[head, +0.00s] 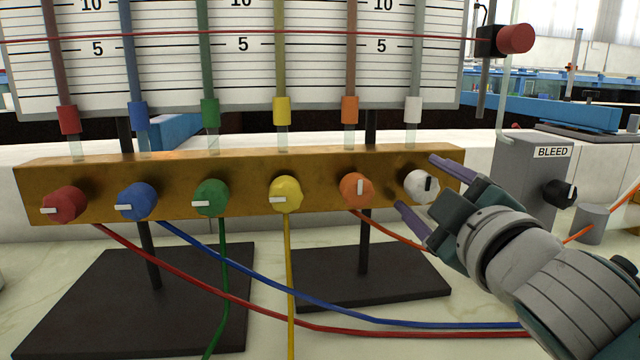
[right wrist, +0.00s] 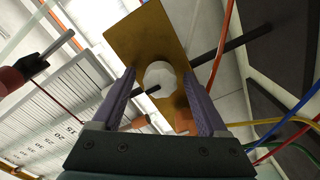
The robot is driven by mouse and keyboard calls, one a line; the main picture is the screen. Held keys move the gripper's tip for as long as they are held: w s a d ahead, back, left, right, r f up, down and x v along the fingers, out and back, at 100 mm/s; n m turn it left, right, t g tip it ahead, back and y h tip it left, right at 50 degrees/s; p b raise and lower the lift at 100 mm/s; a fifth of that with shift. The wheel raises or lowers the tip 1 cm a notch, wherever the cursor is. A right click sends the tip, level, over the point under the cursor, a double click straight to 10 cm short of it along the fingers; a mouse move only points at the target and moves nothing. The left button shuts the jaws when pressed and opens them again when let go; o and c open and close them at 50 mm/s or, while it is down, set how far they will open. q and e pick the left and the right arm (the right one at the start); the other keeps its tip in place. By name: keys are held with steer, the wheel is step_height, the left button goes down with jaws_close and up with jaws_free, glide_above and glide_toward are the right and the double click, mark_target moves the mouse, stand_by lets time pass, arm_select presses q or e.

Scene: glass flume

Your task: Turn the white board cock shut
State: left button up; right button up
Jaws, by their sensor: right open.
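The white cock (head: 421,186) is the rightmost knob on the front of the brass manifold bar (head: 320,205). Its dark pointer mark stands upright, to the right of the knob's middle. My right gripper (head: 416,183) is open, with one purple finger above and right of the white cock and the other below it. In the right wrist view the white cock (right wrist: 161,75) shows between the two fingertips. I see no clear contact between fingers and knob. My left gripper is not in view.
The orange cock (head: 357,189), pointer upright, is the close neighbour on the left. The yellow (head: 286,194), green (head: 210,197), blue (head: 136,201) and red (head: 64,204) cocks have level pointers. A grey box labelled BLEED (head: 530,165) stands right of the bar. Coloured tubes run below.

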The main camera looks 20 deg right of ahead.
steer(key=shift+s, duration=0.1)
steer(key=v, duration=0.9)
steer(key=shift+s+a, duration=0.2)
steer(key=shift+s, duration=0.15)
